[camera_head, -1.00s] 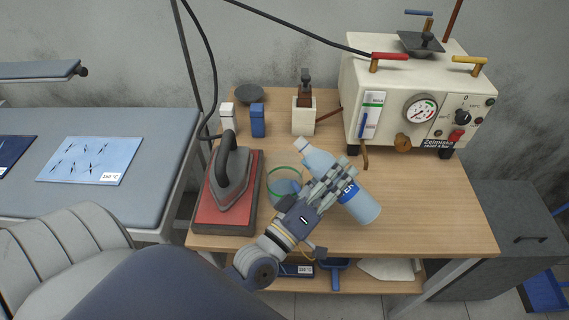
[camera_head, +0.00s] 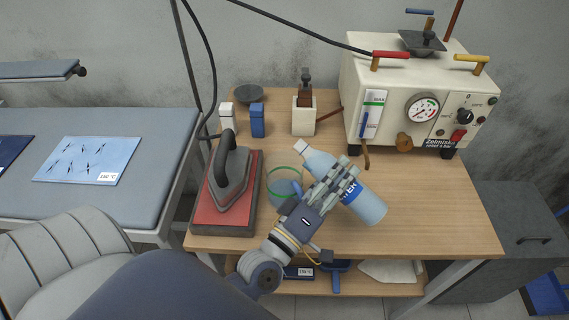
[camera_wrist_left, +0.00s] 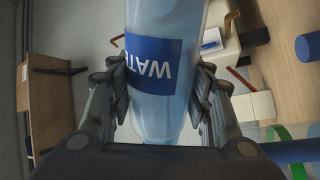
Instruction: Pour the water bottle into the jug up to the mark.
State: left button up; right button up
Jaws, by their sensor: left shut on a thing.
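The water bottle (camera_head: 367,206) is clear pale blue with a blue label and a white cap end. My left gripper (camera_head: 341,182) is shut on its body and holds it tilted, with the neck toward the upper left. In the left wrist view the bottle (camera_wrist_left: 160,110) sits between both fingers, label facing the camera. The jug (camera_head: 284,173) is clear with a green ring and stands on the table, left of the bottle. The bottle's neck is above and to the right of the jug's rim. My gripper partly hides the jug. The right gripper is out of view.
A dark iron (camera_head: 232,172) on a red pad stands left of the jug. A white steam machine (camera_head: 415,105) fills the back right. White and blue small containers (camera_head: 257,121) and a white holder (camera_head: 304,117) stand behind. The table's right front (camera_head: 450,215) is clear.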

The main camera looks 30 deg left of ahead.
pick_arm(q)
jog(key=shift+d+f+n+y+b, duration=0.1)
jog(key=shift+f+n+y+b, duration=0.4)
jog(key=shift+n+b, duration=0.5)
jog(key=shift+r, duration=0.2)
jog(key=shift+a+r+n+y+p, duration=0.3)
jog(key=shift+a+r+n+p, duration=0.25)
jog(key=shift+n+p, duration=0.35)
dwell(1.1)
jog(key=shift+n+y, duration=0.3)
jog(key=shift+n, duration=0.6)
dwell(2.0)
